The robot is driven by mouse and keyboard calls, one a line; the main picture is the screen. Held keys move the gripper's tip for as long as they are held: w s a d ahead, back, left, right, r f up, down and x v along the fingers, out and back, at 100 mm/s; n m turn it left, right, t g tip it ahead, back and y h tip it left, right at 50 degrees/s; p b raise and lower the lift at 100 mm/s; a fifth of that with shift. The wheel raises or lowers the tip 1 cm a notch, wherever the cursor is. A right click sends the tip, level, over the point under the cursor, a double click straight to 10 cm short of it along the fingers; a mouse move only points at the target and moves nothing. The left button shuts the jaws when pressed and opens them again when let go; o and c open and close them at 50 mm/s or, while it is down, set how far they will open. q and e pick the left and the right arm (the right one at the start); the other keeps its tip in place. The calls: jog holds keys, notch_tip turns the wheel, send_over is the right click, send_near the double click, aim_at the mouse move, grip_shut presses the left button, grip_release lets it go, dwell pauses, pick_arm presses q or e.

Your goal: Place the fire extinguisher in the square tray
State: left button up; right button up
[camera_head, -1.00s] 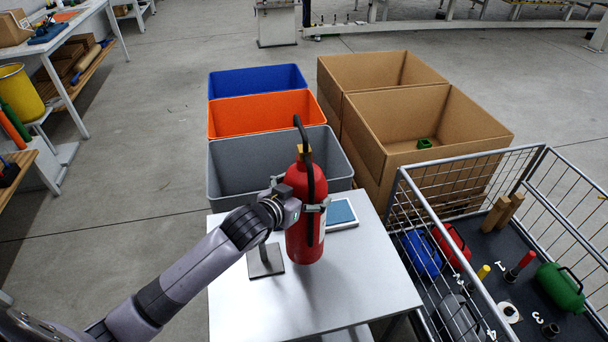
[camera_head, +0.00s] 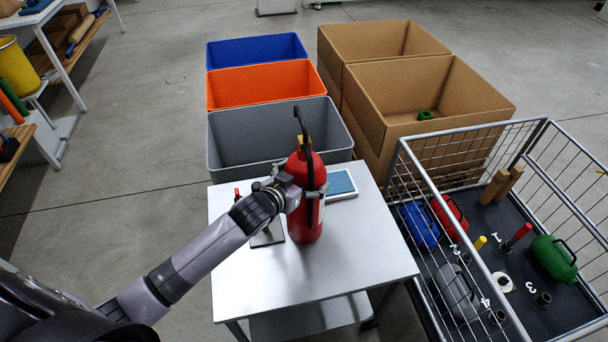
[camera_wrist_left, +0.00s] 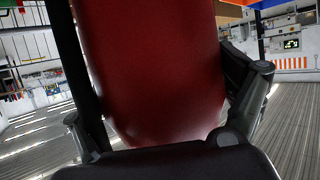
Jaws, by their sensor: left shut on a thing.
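The red fire extinguisher (camera_head: 306,215) is upright over the small white table (camera_head: 350,250), with its black hose at the top. My left gripper (camera_head: 313,192) is shut around its body from the left. In the left wrist view the red cylinder (camera_wrist_left: 150,70) fills the space between the two fingers. I cannot tell whether its base touches the table. A flat white tray-like item with a blue middle (camera_head: 342,184) lies at the table's back right, behind the extinguisher. I cannot tell if it is the square tray. My right gripper is out of view.
Grey (camera_head: 275,115), orange (camera_head: 262,72) and blue (camera_head: 257,42) bins stand behind the table. Cardboard boxes (camera_head: 430,75) stand back right. A wire cage (camera_head: 437,190) with canisters flanks the right side. A grey plate (camera_head: 268,236) is partly behind my arm. The table's front is clear.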

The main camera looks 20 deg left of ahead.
pick_arm(q)
jog(key=o, duration=1.6)
jog(key=shift+o, duration=0.3)
jog(key=shift+s+d+r, duration=0.1)
jog(key=shift+s, duration=0.15)
